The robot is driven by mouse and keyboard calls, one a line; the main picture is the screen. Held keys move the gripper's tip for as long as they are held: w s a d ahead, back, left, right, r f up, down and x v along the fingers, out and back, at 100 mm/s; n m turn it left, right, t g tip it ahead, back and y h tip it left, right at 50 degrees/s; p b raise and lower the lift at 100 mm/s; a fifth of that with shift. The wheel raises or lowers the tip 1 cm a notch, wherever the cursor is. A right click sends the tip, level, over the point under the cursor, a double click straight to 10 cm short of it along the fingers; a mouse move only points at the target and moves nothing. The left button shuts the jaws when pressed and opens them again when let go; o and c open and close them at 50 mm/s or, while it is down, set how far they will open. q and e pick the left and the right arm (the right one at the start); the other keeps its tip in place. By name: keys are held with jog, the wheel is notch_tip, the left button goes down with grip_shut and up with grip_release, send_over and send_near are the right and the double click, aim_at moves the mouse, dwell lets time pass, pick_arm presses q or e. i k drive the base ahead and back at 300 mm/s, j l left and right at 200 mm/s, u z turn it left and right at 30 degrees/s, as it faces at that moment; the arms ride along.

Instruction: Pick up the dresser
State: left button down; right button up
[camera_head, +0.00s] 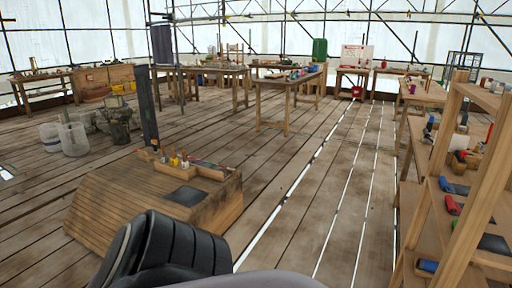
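I cannot make out which item is the dresser. A low, slatted wooden block (130,212) with a sloping side stands on the floor in front of me. On its top a shallow wooden tray (188,171) holds several small tools and bottles, too small to name. A dark flat sheet (187,196) lies on the top beside the tray. Neither of my grippers shows in the view. A dark, ribbed part at the bottom centre hides the near floor and the block's lower front corner.
A wooden shelf rack (458,190) with red- and blue-handled tools stands close on the right. A dark post (147,105) rises behind the block. Buckets (73,139) stand at the left. Workbenches (290,84) line the back. The plank floor (315,190) between block and rack is clear.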

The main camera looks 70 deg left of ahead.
aim_at(144, 156)
jog(key=u, duration=3.3)
jog(key=z, duration=0.2)
jog(key=i+j+z, duration=0.1)
jog(key=i+z, duration=0.25)
jog(key=i, duration=0.6)
jog(key=i+z, duration=0.35)
jog(key=i, duration=0.15)
jog(key=i+j+z, duration=0.1)
jog(key=i+z, duration=0.25)
jog(key=i, duration=0.15)
jog(key=i+z, duration=0.45)
jog(key=i, duration=0.65)
